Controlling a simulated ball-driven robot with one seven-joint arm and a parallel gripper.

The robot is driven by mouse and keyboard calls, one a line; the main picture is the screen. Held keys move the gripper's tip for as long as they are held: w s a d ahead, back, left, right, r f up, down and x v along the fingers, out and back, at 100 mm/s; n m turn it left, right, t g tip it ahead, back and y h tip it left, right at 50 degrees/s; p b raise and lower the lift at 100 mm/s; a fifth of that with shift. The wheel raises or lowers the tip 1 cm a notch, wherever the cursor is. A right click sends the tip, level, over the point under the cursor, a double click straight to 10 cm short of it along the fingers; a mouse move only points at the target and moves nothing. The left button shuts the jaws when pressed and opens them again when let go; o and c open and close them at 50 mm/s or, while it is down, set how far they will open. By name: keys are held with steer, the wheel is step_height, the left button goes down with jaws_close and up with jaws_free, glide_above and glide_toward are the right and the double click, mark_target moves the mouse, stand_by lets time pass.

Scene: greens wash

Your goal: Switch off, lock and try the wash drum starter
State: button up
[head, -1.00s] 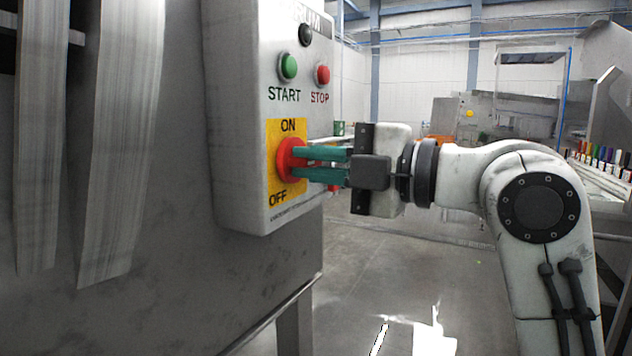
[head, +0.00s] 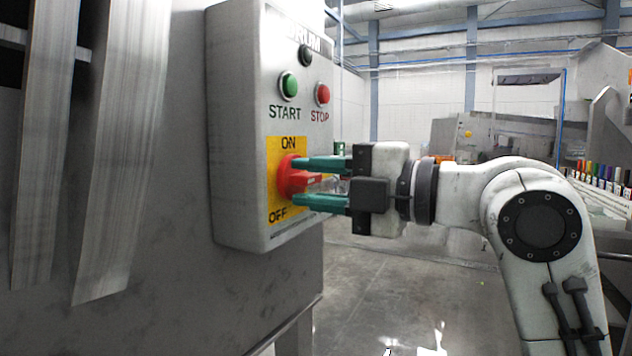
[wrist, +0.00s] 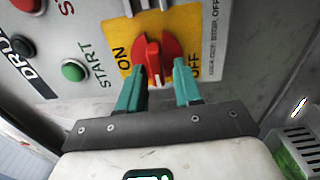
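The starter box (head: 240,130) is a grey panel with a yellow plate (head: 273,210) marked ON at the top and OFF at the bottom. A red rotary handle (head: 290,177) sits on the plate; it also shows in the wrist view (wrist: 153,62). Its grip bar lies crosswise, between the ON and OFF labels. My gripper (head: 299,182) is open, its teal fingers above and below the handle. In the wrist view the fingers (wrist: 159,70) stand apart with gaps beside the bar. I see no padlock on the handle.
A green START button (head: 289,86) and red STOP button (head: 323,94) sit above the plate, under a black round fitting (head: 306,55). Grey strips (head: 130,150) hang at the left. Several coloured upright items (head: 603,174) stand at the far right.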

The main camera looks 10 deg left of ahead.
steer(key=shift+o, duration=0.2)
steer(key=shift+s+d+r, duration=0.1)
steer(key=shift+s+d, duration=0.05)
steer(key=shift+d, duration=0.4)
steer(key=v, duration=0.9)
steer(key=shift+s+d+p, duration=0.15)
steer(key=shift+d+p, duration=0.15)
steer(key=shift+p, duration=0.05)
